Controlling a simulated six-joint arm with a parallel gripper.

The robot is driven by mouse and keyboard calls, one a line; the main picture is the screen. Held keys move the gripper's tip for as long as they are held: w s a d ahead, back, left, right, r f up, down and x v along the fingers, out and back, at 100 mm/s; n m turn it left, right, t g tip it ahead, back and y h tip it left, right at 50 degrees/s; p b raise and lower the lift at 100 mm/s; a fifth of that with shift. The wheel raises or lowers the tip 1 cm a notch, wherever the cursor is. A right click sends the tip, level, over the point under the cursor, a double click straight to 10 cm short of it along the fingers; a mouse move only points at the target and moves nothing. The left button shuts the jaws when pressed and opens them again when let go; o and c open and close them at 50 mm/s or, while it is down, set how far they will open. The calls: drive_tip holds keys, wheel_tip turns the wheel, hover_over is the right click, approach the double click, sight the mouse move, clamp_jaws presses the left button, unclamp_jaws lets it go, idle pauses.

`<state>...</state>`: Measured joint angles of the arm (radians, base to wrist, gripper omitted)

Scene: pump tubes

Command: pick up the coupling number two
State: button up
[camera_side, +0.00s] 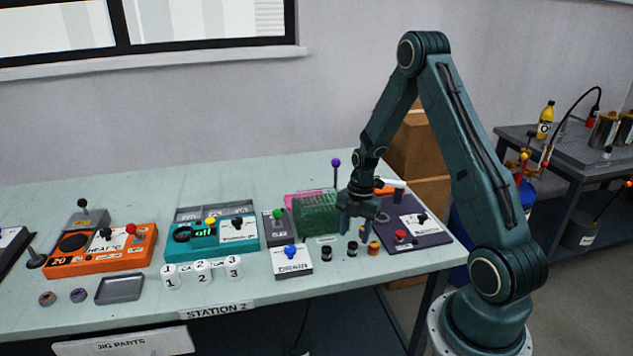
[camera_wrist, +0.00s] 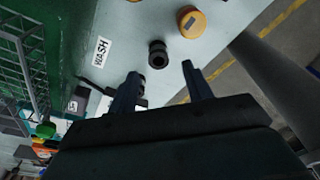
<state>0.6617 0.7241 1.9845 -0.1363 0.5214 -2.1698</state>
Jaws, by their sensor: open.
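Three white cylinders numbered 1, 2 and 3 stand at the table's front in the side view; the one marked 2 (camera_side: 203,271) is in the middle. I cannot tell whether these or the small dark cylinders are the couplings. One dark cylinder (camera_side: 352,249) and another dark cylinder (camera_side: 326,253) stand at the right, near an orange one (camera_side: 374,247). My gripper (camera_side: 357,226) is above and behind them, open and empty. In the wrist view, a black cylinder with a central hole (camera_wrist: 157,54) shows just beyond my open fingertips (camera_wrist: 160,70), apart from them.
A DRAIN box with a blue knob (camera_side: 291,261) is left of the dark cylinders. A purple panel with a red button (camera_side: 420,230) is right. A green wire rack (camera_side: 318,215) stands behind. An empty grey tray (camera_side: 119,289) lies front left.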

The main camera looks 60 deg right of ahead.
sight(353, 244)
drive_tip(key=shift+a+f, duration=0.2)
drive_tip(key=shift+f, duration=2.4)
clamp_jaws()
